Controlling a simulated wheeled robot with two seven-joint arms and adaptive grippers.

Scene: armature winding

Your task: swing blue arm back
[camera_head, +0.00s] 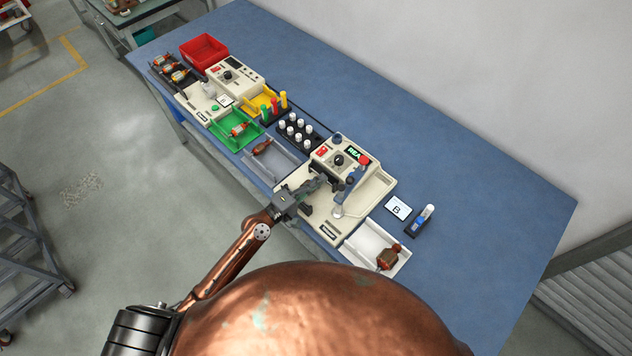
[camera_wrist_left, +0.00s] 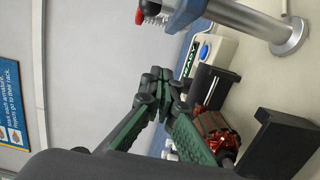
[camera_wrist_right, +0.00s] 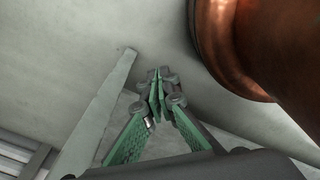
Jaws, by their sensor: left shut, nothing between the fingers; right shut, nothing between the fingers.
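The blue arm (camera_head: 353,180) belongs to the cream winding machine (camera_head: 376,190) near the right part of the bench. It is hinged on a silver post (camera_head: 338,211) and carries a red-tipped end by the display. A copper-wound armature (camera_wrist_left: 213,132) sits between black holders below the left fingers. My right gripper (camera_wrist_right: 158,82) is shut and empty, away from the bench.
A white tray (camera_head: 362,246) with a brown armature stands at the machine's front right. A grey tray (camera_head: 285,163) and a black rack of white spools (camera_head: 291,138) lie to its left. A card marked B (camera_head: 398,208) lies right. The bench's far right is clear.

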